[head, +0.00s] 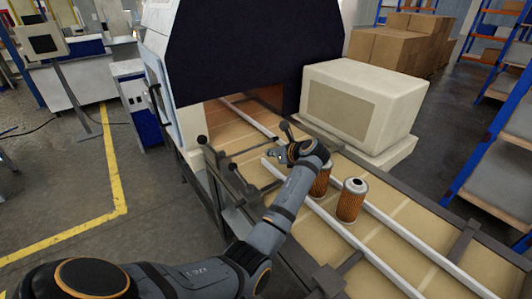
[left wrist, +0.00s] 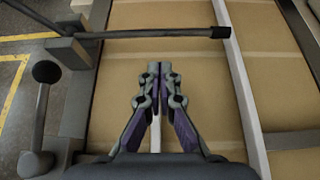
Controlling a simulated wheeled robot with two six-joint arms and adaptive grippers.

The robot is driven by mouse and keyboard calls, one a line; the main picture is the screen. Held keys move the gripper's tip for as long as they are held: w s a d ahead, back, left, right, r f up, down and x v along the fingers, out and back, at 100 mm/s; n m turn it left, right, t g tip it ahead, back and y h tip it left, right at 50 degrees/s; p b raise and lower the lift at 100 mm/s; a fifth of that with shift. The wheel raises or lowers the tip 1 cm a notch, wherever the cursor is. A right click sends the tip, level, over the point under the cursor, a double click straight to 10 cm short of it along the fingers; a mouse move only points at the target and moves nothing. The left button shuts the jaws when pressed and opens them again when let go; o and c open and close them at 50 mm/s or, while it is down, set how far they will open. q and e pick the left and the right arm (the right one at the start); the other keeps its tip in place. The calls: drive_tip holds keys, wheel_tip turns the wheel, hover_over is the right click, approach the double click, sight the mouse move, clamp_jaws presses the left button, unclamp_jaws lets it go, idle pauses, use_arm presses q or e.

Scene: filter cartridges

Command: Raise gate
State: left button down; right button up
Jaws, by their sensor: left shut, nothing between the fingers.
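The gate looks to be a dark bar (left wrist: 150,34) lying level across the belt in the left wrist view, from a bracket at the left to beside the white rail. It also shows in the head view (head: 252,150). A lever with a round black knob (left wrist: 46,72) stands left of the belt, near the bracket. My left gripper (left wrist: 158,68) is shut and empty over the belt, with its fingertips short of the bar and apart from it in the picture. In the head view it (head: 277,156) is partly hidden by its wrist. My right gripper is not in view.
Two orange-brown filter cartridges (head: 351,202) (head: 321,183) stand on the belt close to my left wrist. White rails (head: 400,238) run along the conveyor into a dark-hooded machine (head: 250,50). A large cream box-shaped unit (head: 360,100) stands beyond the belt.

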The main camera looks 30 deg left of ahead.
use_arm(q)
drive_tip(key=x, duration=0.7)
drive_tip(key=shift+w+a+f, duration=0.1)
drive_tip(key=shift+w+a, duration=0.05)
drive_tip(key=shift+w+a+f, duration=0.15)
drive_tip(key=shift+a+f, duration=0.1)
drive_tip(key=shift+a, duration=0.15)
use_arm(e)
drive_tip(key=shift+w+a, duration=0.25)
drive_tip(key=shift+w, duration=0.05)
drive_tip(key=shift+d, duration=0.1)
use_arm(q)
drive_tip(key=shift+r+n+t+p, duration=0.3)
drive_tip(key=shift+r+p, duration=0.55)
drive_tip(key=shift+p, duration=0.45)
drive_tip(key=s+a+r+n+t+h+p, duration=0.1)
drive_tip(key=s+a+r+n+t+p, duration=0.3)
drive_tip(key=s+r+n+t+p, duration=0.3)
wheel_tip(320, 180, up, 6)
drive_tip(key=s+n+p, duration=0.1)
drive_tip(key=s+p, duration=0.1)
drive_tip(key=p, duration=0.3)
drive_tip(key=shift+s, duration=0.2)
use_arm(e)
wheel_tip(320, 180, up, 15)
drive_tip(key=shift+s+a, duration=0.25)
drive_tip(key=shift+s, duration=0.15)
use_arm(q)
drive_tip(key=shift+f, duration=0.1)
